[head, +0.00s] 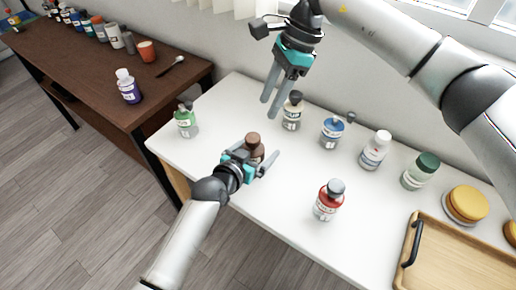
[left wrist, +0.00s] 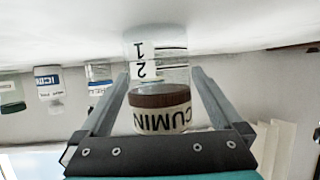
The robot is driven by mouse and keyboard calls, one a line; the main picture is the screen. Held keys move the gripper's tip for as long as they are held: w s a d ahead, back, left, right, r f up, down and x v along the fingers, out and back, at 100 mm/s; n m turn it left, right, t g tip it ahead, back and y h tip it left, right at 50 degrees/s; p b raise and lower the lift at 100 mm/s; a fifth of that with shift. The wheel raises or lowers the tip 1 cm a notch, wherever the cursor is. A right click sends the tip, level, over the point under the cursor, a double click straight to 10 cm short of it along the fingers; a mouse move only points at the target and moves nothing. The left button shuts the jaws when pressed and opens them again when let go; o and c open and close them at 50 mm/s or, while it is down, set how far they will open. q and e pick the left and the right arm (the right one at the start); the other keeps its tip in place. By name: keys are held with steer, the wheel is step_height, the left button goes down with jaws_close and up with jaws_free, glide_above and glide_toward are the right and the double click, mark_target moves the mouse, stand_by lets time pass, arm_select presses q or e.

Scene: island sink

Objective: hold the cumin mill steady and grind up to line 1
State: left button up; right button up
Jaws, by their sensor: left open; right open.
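The cumin mill (head: 255,152), with a brown top, stands upright on the white table. In the left wrist view, which shows it inverted, the mill (left wrist: 160,118) has a CUMIN label, a brown band and a clear part marked 1 and 2. The clear part looks empty. My left gripper (head: 259,161) is open with its fingers on either side of the mill; small gaps show beside it in the left wrist view (left wrist: 160,76). My right gripper (head: 268,109) is open and empty, raised above the table behind the mill. The mill's lower body is partly hidden in the head view.
A green-labelled jar (head: 186,121) stands left of the mill, a dark-capped jar (head: 292,112) behind it, a red jar (head: 327,203) to the right. A blue jar (head: 332,133) and others line the back. A wooden tray (head: 455,262) is at right. The front-left table is clear.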

arm_select(q)
steer(key=shift+c, duration=0.4)
steer(key=c, duration=1.4)
steer(key=shift+f, duration=0.1)
stand_by(0.7)
